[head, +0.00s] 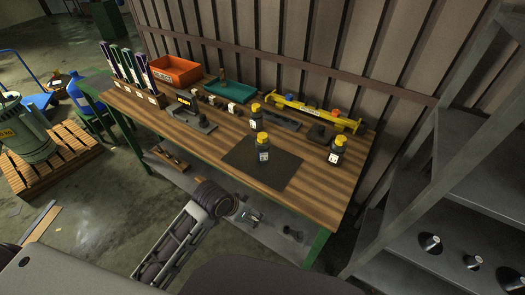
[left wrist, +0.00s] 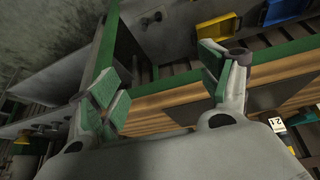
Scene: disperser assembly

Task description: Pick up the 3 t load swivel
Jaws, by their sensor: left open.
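Three dark bottle-shaped pieces with yellow tops and white labels stand upright on the workbench in the head view. One (head: 263,149) stands on the dark mat, one (head: 256,117) behind it, and one (head: 337,150) to the right. Their labels are too small to read, so I cannot tell which is the 3 t load swivel. My left gripper (head: 250,216) is open and empty, in front of the bench's front edge and apart from the pieces. In the left wrist view its green-padded fingers (left wrist: 160,80) are spread. A white label (left wrist: 277,124) shows at the right there.
The wooden bench (head: 322,190) also holds an orange bin (head: 175,71), a teal tray (head: 225,92) and a yellow beam (head: 318,110). The dark mat (head: 280,178) is partly bare. Grey shelving (head: 410,200) stands close to the right. A lower shelf (head: 275,236) lies under the bench.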

